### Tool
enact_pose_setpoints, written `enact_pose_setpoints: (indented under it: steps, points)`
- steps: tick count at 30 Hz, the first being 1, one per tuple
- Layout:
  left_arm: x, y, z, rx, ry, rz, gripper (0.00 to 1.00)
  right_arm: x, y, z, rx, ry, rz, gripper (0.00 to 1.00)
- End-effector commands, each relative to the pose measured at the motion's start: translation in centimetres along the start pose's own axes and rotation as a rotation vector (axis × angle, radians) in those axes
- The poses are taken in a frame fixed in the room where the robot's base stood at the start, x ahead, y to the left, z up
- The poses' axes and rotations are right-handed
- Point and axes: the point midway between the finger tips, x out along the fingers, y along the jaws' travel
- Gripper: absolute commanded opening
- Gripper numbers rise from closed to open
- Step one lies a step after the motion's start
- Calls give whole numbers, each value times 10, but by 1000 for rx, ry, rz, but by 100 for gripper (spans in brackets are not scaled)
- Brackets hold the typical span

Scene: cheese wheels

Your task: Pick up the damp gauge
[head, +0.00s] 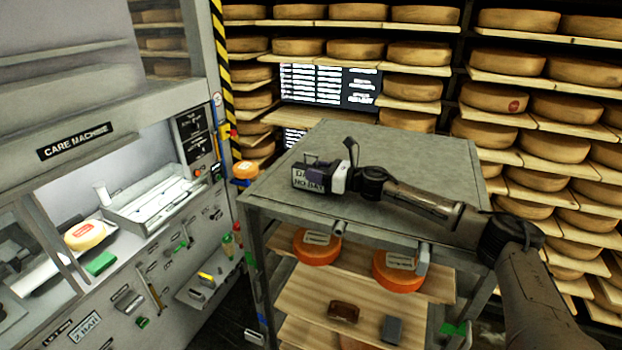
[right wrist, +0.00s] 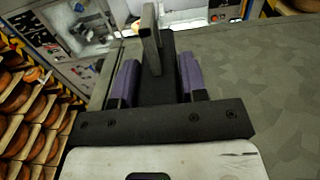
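The damp gauge (head: 308,181) is a small dark box with a pale lettered face, only partly legible, at the left part of the grey cart top. My right gripper (head: 325,172) reaches it from the right. I cannot tell whether the gauge touches the cart top. My left gripper does not show.
The grey cart top (head: 400,150) is otherwise clear. Orange cheese wheels (head: 316,247) sit on its shelf below. The care machine (head: 75,142) stands at left, with a cheese (head: 85,235) inside. Racks of cheese wheels (head: 555,147) fill the back and right.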

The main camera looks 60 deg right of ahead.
Motion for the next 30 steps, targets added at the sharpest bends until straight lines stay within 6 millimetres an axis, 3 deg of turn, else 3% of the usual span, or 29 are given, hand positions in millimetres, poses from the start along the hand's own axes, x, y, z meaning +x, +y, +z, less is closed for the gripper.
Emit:
enact_pose_setpoints:
  steps: [9,20,30]
  points:
    - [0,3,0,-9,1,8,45,0,0,0,0,0,0,8]
    - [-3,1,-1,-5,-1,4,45,0,0,6,-1,-1,0,8]
    - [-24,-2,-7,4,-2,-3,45,0,0,49,-3,-1,1,8]
